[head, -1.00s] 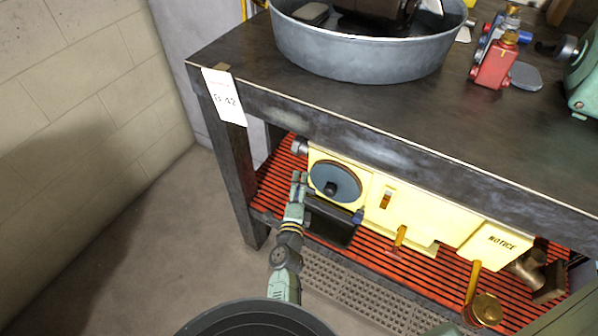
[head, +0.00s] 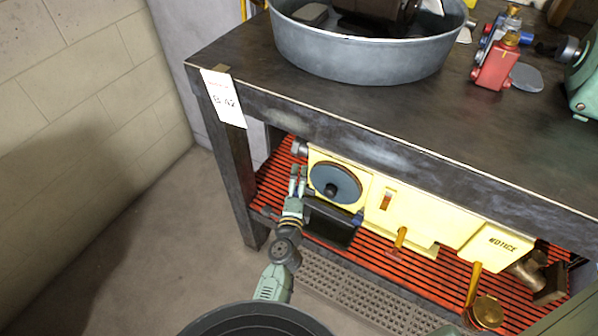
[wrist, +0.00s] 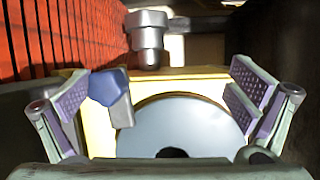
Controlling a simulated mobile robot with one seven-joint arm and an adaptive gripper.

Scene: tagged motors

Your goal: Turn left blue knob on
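A yellow unit (head: 415,215) with a large blue-grey disc (head: 335,182) on its left end stands on the shelf under the bench. In the wrist view, a blue knob (wrist: 110,90) is beside the disc (wrist: 180,125), near the left finger. I cannot tell whether the finger touches it. In the head view this knob seems hidden by my gripper. Another blue knob (head: 357,218) shows at the disc's lower right. My gripper (head: 298,172) is at the unit's left end. Its fingers are spread wide in the wrist view (wrist: 160,100), with nothing held between them.
A grey cylindrical fitting (head: 299,147) sticks out at the unit's upper left; it also shows in the wrist view (wrist: 148,40). The dark bench top (head: 400,105) overhangs the shelf, and a bench leg (head: 238,175) stands left of my gripper. Red slats (head: 275,185) cover the shelf.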

